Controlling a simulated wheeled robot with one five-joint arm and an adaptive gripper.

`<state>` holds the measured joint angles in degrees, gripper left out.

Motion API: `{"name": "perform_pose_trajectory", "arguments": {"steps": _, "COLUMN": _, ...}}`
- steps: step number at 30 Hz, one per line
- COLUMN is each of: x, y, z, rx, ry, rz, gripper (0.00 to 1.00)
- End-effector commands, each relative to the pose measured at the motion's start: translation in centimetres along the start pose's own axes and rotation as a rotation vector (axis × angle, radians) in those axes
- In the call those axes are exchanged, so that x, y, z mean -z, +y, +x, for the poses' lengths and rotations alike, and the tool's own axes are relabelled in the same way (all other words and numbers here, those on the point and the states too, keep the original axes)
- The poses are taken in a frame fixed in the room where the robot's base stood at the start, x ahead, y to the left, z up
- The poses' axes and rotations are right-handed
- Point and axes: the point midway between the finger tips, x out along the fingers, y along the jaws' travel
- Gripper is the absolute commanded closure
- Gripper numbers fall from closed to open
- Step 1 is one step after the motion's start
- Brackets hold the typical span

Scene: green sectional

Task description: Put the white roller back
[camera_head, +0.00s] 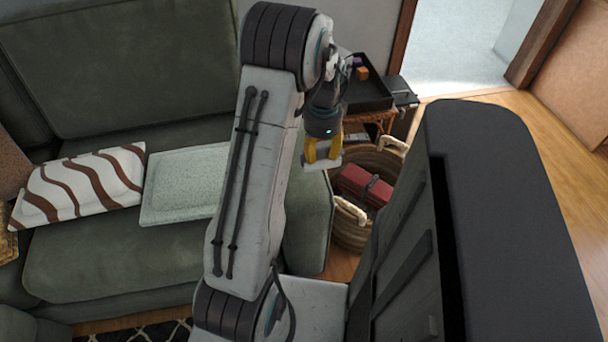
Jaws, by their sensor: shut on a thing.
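My gripper (322,158) has yellow fingers and points down, just in front of the side table. It is shut on a small white thing, which I take to be the white roller (325,164). Only a part of the roller shows at the fingertips, and its full shape is hard to tell. The roller is beside the sofa's right arm and near the left rim of a woven basket, as the picture shows it. I cannot tell its height or whether it touches anything.
The woven basket (349,232) with rope handles holds a dark red thing (364,186). Behind it, a side table bears a black tray (371,97) with small purple and orange things. A green sofa (110,262) fills the left. Open wooden floor (555,150) lies right.

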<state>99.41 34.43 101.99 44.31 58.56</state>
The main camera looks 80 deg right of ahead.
Motion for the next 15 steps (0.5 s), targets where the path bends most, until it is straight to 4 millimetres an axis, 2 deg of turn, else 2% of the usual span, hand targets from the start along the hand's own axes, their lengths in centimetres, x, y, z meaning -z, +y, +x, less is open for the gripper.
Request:
{"name": "perform_pose_trajectory", "arguments": {"steps": 1, "x": -1.0, "y": 0.2, "z": 0.5, "rx": -0.002, "ry": -0.001, "rz": -0.004, "gripper": 0.90}}
{"name": "perform_pose_trajectory", "arguments": {"steps": 6, "x": -3.2, "y": 0.7, "z": 1.9, "rx": -0.002, "ry": 0.000, "rz": -0.003, "gripper": 0.90}}
{"name": "perform_pose_trajectory", "arguments": {"steps": 15, "x": -4.6, "y": 1.1, "z": 3.0, "rx": -0.001, "ry": 0.001, "rz": 0.000, "gripper": 0.90}}
